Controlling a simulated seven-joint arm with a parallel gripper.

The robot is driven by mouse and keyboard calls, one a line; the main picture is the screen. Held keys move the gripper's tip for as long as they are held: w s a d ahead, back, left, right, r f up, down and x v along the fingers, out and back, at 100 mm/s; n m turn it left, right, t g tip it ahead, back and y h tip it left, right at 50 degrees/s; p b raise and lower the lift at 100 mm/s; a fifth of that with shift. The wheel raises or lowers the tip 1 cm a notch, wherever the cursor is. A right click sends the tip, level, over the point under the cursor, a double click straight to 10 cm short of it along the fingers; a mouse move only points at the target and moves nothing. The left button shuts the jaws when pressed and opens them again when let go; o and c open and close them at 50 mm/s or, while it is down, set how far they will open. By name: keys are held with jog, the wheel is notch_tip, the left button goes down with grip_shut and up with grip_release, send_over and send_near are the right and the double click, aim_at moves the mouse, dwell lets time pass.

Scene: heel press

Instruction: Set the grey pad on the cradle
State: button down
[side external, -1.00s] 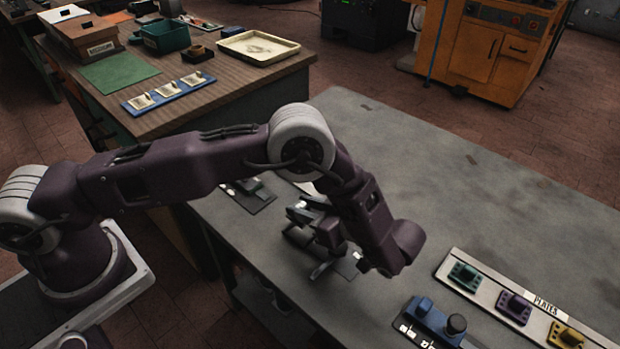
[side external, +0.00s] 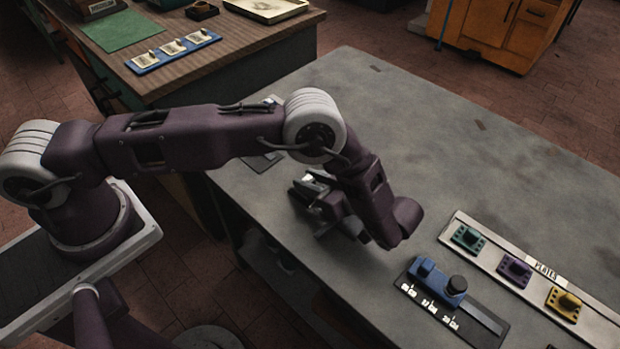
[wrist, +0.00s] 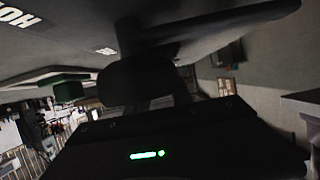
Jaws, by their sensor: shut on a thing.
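My gripper (side external: 328,226) is low over the near left part of the grey bench in the side view. It is shut on a grey piece that I take to be the grey pad (side external: 348,230); my wrist partly covers it. In the wrist view, a dark shape (wrist: 135,80) stands in front of the gripper body, with a broad grey form beyond it. Its outline is too dark to tell apart well. I cannot make out the cradle for certain, nor whether the pad touches anything below it.
A blue fixture (side external: 433,279) with a black knob stands on a dark labelled mat to the right. Beyond it, a pale rack (side external: 489,262) marked PLATES holds green, purple and yellow plates. A dark mat (side external: 262,162) lies partly behind my arm.

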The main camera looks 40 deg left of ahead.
jog(key=shift+f, duration=0.3)
jog(key=c, duration=1.1)
grip_release()
jog(key=shift+o, duration=0.2)
jog(key=v, duration=0.7)
